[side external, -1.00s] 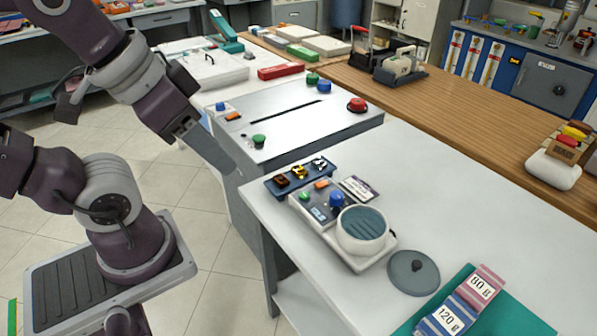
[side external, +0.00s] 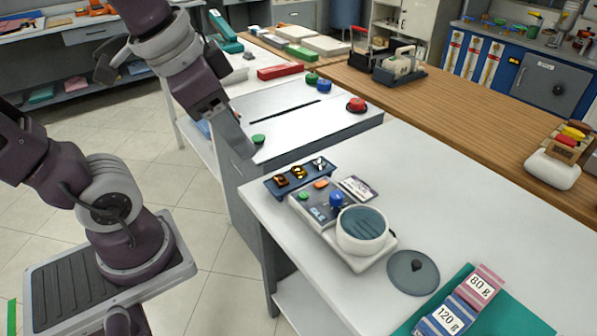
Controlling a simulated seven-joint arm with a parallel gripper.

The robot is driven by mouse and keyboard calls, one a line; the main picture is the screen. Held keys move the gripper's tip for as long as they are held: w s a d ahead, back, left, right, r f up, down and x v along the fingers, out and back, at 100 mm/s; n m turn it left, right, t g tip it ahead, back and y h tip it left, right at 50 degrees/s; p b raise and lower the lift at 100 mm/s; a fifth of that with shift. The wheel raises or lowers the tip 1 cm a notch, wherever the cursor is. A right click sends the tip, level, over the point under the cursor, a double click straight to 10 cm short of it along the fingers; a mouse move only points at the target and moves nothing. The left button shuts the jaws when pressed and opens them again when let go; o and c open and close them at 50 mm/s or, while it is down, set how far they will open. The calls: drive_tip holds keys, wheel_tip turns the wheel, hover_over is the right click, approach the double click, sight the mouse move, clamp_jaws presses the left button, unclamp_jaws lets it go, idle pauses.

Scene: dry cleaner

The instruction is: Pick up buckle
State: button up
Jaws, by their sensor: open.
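A small dark blue tray (side external: 309,174) lies on the white counter, at its near left corner. It holds three small buckle-like pieces in a row: a brownish-orange one (side external: 281,180), a yellow one (side external: 298,171) and a silvery one (side external: 319,163). They are too small to make out in detail. My gripper (side external: 246,151) is open, pointing down, above and to the left of the tray in the picture. It is apart from the pieces and nothing shows in it. Its fingers appear edge-on, so the gap between them is hard to see.
Right beside the tray stands a device with buttons and a round bowl (side external: 363,230). A grey lid (side external: 413,271) and blocks marked 80 g and 120 g (side external: 449,318) lie nearer. Behind is a panel with a red button (side external: 356,104).

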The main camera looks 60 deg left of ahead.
drive_tip(key=w+a+f+m+g, duration=0.2)
drive_tip(key=w+a+m, duration=0.3)
drive_tip(key=w, duration=0.6)
drive_tip(key=m+g, duration=0.3)
drive_tip(key=m, duration=0.8)
hover_over(299, 169)
drive_tip(key=f, duration=2.1)
drive_tip(key=shift+s+a+f, duration=0.2)
drive_tip(key=shift+s+a, duration=0.1)
drive_tip(key=f, duration=0.7)
drive_tip(key=shift+w+d, duration=0.25)
drive_tip(key=shift+w, duration=0.05)
clamp_jaws()
